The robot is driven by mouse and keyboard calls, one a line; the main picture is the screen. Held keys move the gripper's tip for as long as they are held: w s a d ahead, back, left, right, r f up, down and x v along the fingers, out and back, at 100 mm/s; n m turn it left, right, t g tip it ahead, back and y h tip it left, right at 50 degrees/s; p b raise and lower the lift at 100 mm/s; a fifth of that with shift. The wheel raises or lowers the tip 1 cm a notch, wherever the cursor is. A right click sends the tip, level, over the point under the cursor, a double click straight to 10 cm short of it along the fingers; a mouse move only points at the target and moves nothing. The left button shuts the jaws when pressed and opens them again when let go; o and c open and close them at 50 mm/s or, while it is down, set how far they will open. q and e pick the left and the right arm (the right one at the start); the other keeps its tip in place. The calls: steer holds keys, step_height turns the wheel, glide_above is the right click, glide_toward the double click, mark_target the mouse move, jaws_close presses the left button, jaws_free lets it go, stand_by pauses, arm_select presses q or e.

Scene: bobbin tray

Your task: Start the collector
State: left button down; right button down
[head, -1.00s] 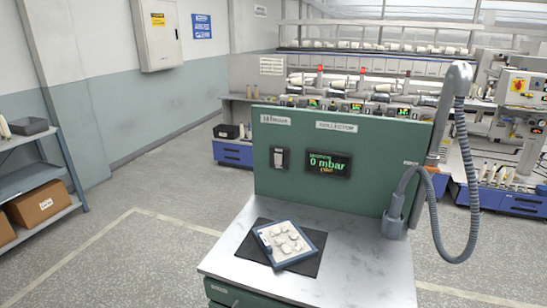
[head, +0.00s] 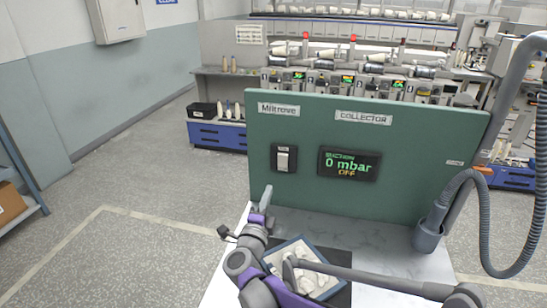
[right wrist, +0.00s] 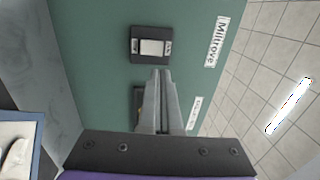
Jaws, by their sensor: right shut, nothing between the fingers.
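The green collector panel (head: 410,196) carries a white rocker switch (head: 284,159) in a black frame, which also shows in the right wrist view (right wrist: 151,47). A display (head: 348,164) to its right reads 0 mbar and OFF. My right gripper (head: 266,192) is in front of the panel, lower left of the switch in the head view. In the right wrist view its fingers (right wrist: 161,74) are together and empty, with their tips just below the switch frame. I cannot tell the exact gap to the panel. My left gripper is not in view.
A blue-rimmed tray (head: 303,238) with pale pieces lies on the bench top (head: 380,240), partly hidden by my right arm. A grey hose (head: 473,220) hangs at the right, beside a cup-shaped holder (head: 429,237). Machines with bobbins stand behind the panel.

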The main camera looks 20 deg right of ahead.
steer(key=p, duration=0.2)
glide_toward(283, 157)
steer(key=x, duration=0.7)
steer(key=shift+w+a+f, duration=0.1)
stand_by(0.3)
steer(key=shift+w+r, duration=0.1)
steer(key=shift+r, duration=0.1)
stand_by(0.3)
